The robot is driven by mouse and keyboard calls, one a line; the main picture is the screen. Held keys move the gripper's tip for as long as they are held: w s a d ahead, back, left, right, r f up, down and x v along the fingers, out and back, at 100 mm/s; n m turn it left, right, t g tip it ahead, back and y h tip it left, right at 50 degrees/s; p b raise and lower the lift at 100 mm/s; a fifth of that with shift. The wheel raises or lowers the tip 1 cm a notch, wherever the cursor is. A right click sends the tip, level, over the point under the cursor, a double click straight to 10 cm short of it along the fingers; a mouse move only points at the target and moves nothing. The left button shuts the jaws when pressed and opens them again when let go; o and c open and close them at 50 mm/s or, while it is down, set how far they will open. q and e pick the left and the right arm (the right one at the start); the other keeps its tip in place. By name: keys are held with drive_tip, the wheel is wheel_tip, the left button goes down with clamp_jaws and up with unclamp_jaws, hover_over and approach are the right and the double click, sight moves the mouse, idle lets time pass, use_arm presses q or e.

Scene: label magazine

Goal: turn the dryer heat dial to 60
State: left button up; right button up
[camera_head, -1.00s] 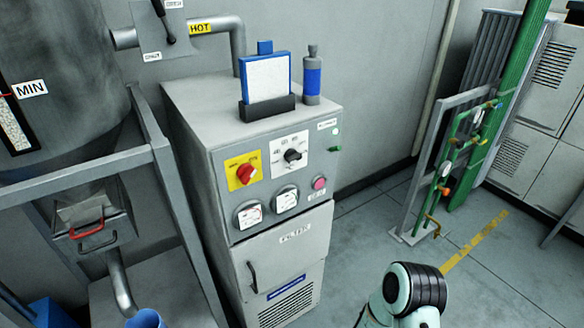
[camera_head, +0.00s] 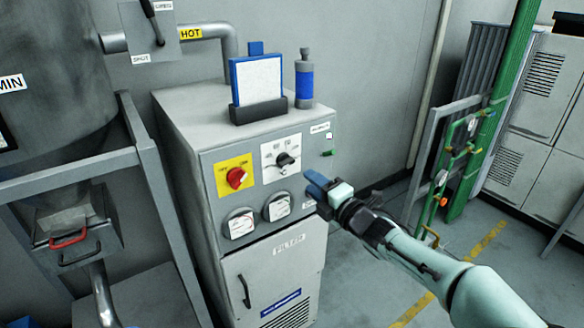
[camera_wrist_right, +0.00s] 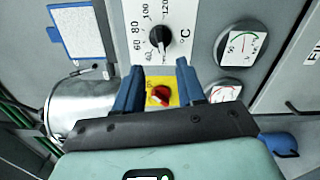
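The dryer heat dial (camera_head: 285,160) is a black knob on a white scale plate on the cabinet front. In the right wrist view the dial (camera_wrist_right: 160,37) shows numbers including 60, 80, 100 and 120 with °C. I cannot read its pointer setting for sure. My right gripper (camera_head: 317,184) has blue fingers and is in front of the panel, to the lower right of the dial in the head view. In the wrist view its fingers (camera_wrist_right: 158,76) are apart with nothing between them, and the dial shows beyond the tips. My left gripper is not in view.
A red switch on a yellow plate (camera_head: 236,178) is left of the dial. Two gauges (camera_head: 239,223) sit below. A green lamp (camera_head: 327,153) is at the upper right. A blue-framed board (camera_head: 257,80) and a blue-banded bottle (camera_head: 304,80) stand on the cabinet top.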

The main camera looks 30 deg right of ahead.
sight(288, 165)
drive_tip(key=w, duration=0.3)
drive_tip(key=w+p, duration=0.1)
drive_tip(key=w, duration=0.2)
drive_tip(key=w+p, duration=0.1)
drive_tip(key=w, duration=0.2)
drive_tip(key=shift+w+a, duration=0.35)
drive_tip(key=shift+a, duration=0.05)
clamp_jaws()
